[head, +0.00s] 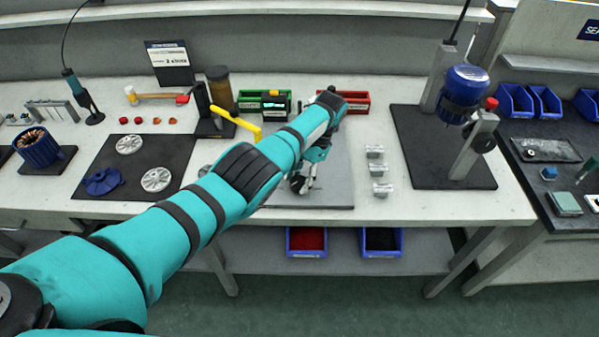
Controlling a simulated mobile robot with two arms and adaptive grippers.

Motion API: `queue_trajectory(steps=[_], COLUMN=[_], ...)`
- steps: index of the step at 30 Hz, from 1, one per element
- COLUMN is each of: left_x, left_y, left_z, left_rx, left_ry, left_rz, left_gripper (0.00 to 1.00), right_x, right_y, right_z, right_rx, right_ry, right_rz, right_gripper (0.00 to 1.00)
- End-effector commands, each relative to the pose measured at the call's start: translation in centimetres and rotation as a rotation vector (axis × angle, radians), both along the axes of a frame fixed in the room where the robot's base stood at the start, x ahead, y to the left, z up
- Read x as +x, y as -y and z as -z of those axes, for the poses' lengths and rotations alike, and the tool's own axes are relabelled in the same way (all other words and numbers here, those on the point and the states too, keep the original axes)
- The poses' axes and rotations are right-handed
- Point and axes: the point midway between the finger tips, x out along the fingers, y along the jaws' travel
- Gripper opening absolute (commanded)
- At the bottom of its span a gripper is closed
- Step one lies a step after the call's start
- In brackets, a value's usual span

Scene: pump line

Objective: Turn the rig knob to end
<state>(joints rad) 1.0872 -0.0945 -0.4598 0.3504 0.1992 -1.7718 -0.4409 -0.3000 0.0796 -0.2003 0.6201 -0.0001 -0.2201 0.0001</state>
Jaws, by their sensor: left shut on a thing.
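My left arm reaches in from the lower left across the bench. My left gripper (301,183) points down over the grey plate (335,193) at the middle of the bench. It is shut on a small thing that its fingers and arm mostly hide. This thing is at the place of the rig knob, but I cannot make out its shape or how far it is turned. My right gripper is not in view.
A yellow lever (236,123) sticks out left of my forearm. Several metal fittings (375,151) stand right of the plate. A blue motor (463,87) stands further right.

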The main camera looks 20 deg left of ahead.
Motion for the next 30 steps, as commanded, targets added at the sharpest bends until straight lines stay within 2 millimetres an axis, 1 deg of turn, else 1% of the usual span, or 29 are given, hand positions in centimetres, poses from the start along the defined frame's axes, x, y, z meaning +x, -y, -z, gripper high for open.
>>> queue_trajectory(steps=[1,3,9,15,21,30], left_x=[0.0,0.0,-0.1,-0.2,-0.1,-0.1], left_y=[0.1,0.2,0.2,0.3,0.3,0.3], left_z=[-0.6,-0.6,-0.6,-0.5,-0.3,-0.1], left_rx=[0.000,-0.002,-0.001,-0.001,-0.003,-0.002], left_ry=[0.002,0.002,0.002,0.002,0.003,0.004], left_rz=[0.047,0.114,0.294,0.440,0.541,0.606], left_gripper=[0.12,0.12,0.12,0.12,0.12,0.12], right_x=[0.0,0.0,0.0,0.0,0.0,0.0], right_y=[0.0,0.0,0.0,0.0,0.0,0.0], right_z=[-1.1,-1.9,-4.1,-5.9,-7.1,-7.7], right_rx=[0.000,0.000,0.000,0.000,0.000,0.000], right_ry=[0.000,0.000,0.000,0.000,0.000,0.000], right_rz=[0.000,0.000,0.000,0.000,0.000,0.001], right_gripper=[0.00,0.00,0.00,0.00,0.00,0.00])
